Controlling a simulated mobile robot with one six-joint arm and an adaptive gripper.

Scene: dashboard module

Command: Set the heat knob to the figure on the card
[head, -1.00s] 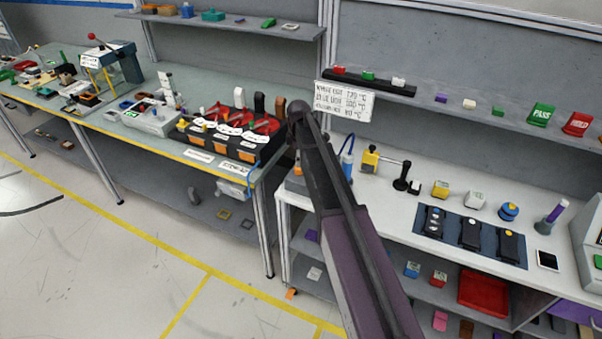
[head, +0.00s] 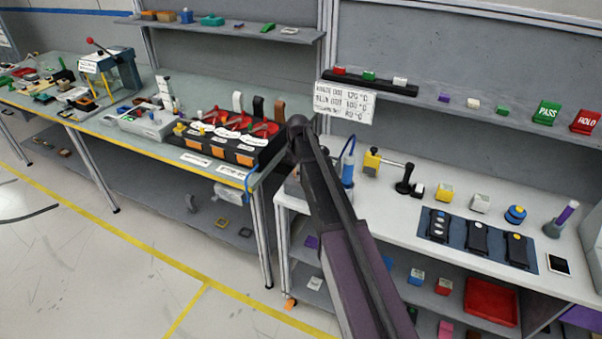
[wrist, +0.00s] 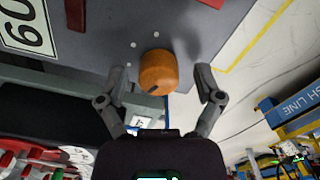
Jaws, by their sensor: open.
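An orange round knob (wrist: 158,68) stands out from a grey panel (wrist: 100,55) in the wrist view, with a dark mark on its near lower edge. Small pale dots sit on the panel beside it. Part of a white label with large black figures (wrist: 27,25) shows at upper left, cut off. My gripper (wrist: 161,84) is open, one finger on each side of the knob with gaps visible. A white card (head: 345,103) with several lines ending in °C hangs under the shelf in the head view; its small print is blurred. My arm hides the knob in the head view.
The right bench (head: 400,215) carries a blue bottle, yellow blocks and a dark blue mat (head: 475,240). The left bench (head: 130,75) holds a bin rack (head: 225,145) and tools. Open floor (head: 100,250) lies in front.

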